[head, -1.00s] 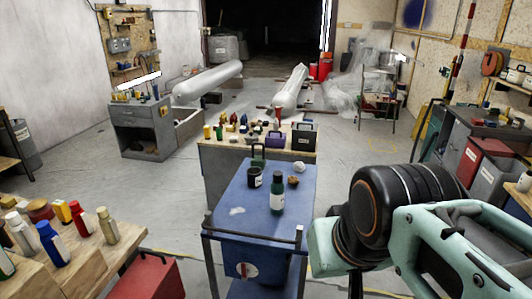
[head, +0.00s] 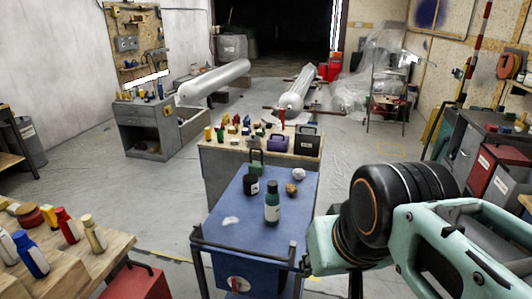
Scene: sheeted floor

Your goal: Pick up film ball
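A small whitish crumpled ball (head: 299,174), which looks like the film ball, lies near the far right corner of the blue cart top (head: 240,207). A brown lumpy piece (head: 291,189) lies just in front of it. My mint and black arm fills the lower right, to the right of the cart and close to the camera. I cannot make out any fingertips on it, so whether my gripper is open or shut does not show. Nothing is seen touching the ball.
A green bottle (head: 272,203) and a dark canister (head: 251,185) stand on the cart. A pale flat scrap (head: 231,220) lies there too. A cluttered workbench (head: 218,152) stands behind it. A wooden table (head: 85,255) is at lower left. Floor is open left of the cart.

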